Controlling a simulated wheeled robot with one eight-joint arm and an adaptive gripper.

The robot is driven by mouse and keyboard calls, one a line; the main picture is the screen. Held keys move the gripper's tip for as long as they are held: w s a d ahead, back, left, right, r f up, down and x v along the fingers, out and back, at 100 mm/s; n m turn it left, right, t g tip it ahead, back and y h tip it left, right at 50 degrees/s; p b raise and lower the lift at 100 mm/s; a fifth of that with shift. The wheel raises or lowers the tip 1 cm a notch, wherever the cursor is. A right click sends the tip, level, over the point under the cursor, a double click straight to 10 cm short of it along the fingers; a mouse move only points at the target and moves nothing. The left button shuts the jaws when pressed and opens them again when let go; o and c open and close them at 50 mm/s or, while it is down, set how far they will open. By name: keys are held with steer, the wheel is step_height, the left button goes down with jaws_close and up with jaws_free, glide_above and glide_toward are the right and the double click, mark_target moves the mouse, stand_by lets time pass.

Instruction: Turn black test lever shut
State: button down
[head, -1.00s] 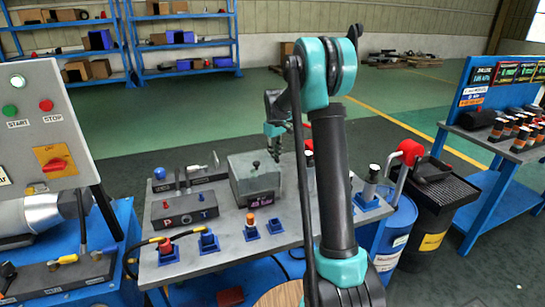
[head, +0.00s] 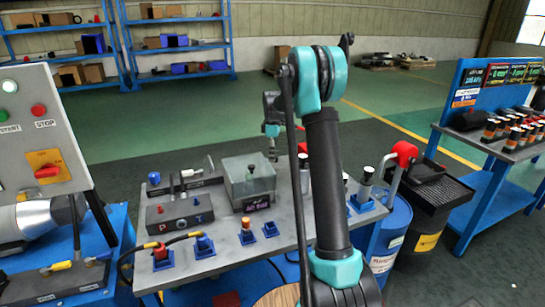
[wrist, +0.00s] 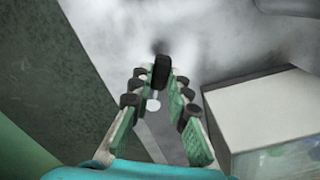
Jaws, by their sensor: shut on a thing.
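My gripper (head: 273,150) is over the bench, behind and to the right of the grey clear-sided box (head: 238,184) in the head view. In the wrist view its two green-padded fingers (wrist: 162,80) are closed around a black lever grip (wrist: 162,68) between the fingertips. A small pale round end (wrist: 153,105) shows between the fingers, nearer the palm. The lever's base and its turn angle are not clear. In the head view the box and my arm hide the lever from me.
The pale box corner (wrist: 262,110) is close to the right of the fingers in the wrist view. A P/T block (head: 180,210), hose couplings (head: 204,245) and an orange-topped plug (head: 247,232) stand on the bench. A blue drum (head: 394,235) stands right of it.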

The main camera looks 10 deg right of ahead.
stand_by(0.4)
steer(key=c, duration=1.4)
jaws_free()
steer(key=shift+c, duration=0.2)
steer(key=shift+r, duration=0.15)
step_height(320, 180, up, 12)
